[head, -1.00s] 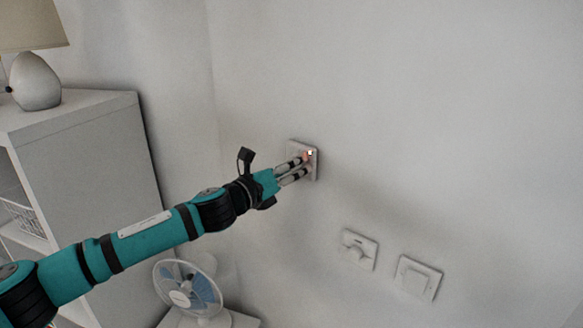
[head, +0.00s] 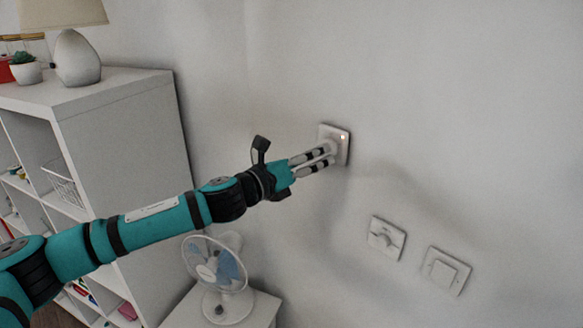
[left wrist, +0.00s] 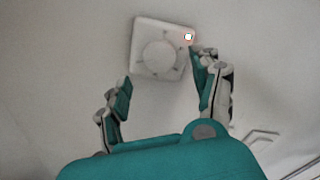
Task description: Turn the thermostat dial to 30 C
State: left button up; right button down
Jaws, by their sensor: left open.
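The thermostat (head: 335,132) is a white square plate on the wall with a small lit indicator at its upper right. In the left wrist view its round white dial (left wrist: 159,55) faces the camera; I cannot read any scale or setting. My left gripper (head: 331,154) is at the lower part of the thermostat in the head view, its fingers hiding much of the dial. In the left wrist view the fingers are spread apart, one low on the left, one near the plate's right edge. Contact cannot be told. My right gripper is not in view.
Two more wall plates (head: 386,238) (head: 446,270) sit to the lower right. A desk fan (head: 216,272) stands on a small white table below my arm. A white shelf unit (head: 150,115) with a lamp (head: 77,60) is on the left. The wall above the thermostat is clear.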

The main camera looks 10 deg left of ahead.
pick_arm(q)
jog(key=v, duration=0.7)
jog(key=shift+s, duration=0.2)
jog(key=shift+a, duration=0.2)
